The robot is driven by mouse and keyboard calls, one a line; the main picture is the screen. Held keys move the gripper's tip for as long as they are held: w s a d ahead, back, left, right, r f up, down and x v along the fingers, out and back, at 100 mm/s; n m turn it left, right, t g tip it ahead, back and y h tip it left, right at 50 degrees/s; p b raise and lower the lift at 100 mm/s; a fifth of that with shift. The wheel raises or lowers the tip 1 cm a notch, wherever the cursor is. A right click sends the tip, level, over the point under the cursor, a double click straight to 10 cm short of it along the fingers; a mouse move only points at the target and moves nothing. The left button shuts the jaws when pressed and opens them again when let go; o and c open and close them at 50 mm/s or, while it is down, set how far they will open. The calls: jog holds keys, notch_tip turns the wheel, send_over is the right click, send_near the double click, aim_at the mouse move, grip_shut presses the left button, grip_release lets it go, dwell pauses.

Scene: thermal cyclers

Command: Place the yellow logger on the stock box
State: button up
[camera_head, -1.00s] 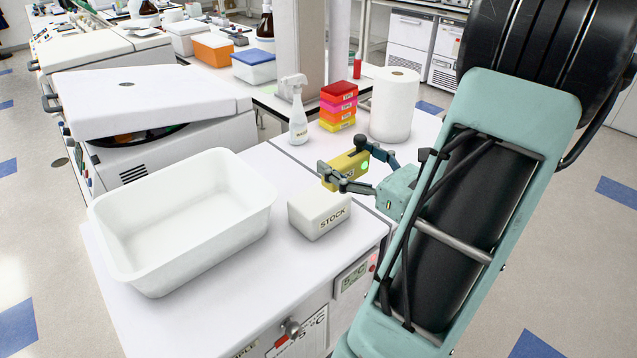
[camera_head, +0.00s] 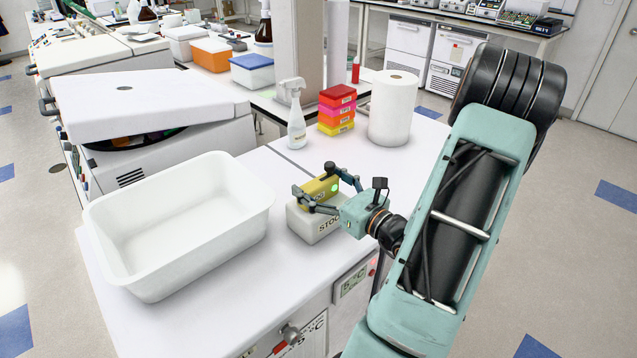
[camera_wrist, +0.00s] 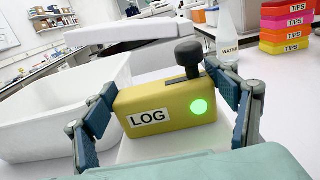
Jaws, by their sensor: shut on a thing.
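The yellow logger (camera_head: 318,188) is a small yellow block with a green light. In the wrist view the logger (camera_wrist: 165,108) shows a LOG label and a black knob on top. My gripper (camera_head: 322,190) is shut on it, one finger at each end. In the wrist view a part of the box's top (camera_wrist: 130,150) shows below the logger.
A large white tub (camera_head: 180,225) stands left of the box. Behind are a spray bottle (camera_head: 296,120), a stack of coloured tips boxes (camera_head: 337,110) and a white paper roll (camera_head: 395,108). The bench's front edge lies close before the box.

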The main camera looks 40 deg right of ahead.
jog(key=shift+f, duration=0.2)
jog(key=o, duration=1.2)
jog(key=shift+r, duration=0.1)
jog(key=shift+o, duration=0.2)
jog(key=shift+r, duration=0.1)
jog(key=shift+s+r, duration=0.1)
jog(key=s, duration=1.2)
jog(key=shift+d+b, duration=0.35)
jog(key=shift+d, duration=0.1)
jog(key=shift+w, duration=0.1)
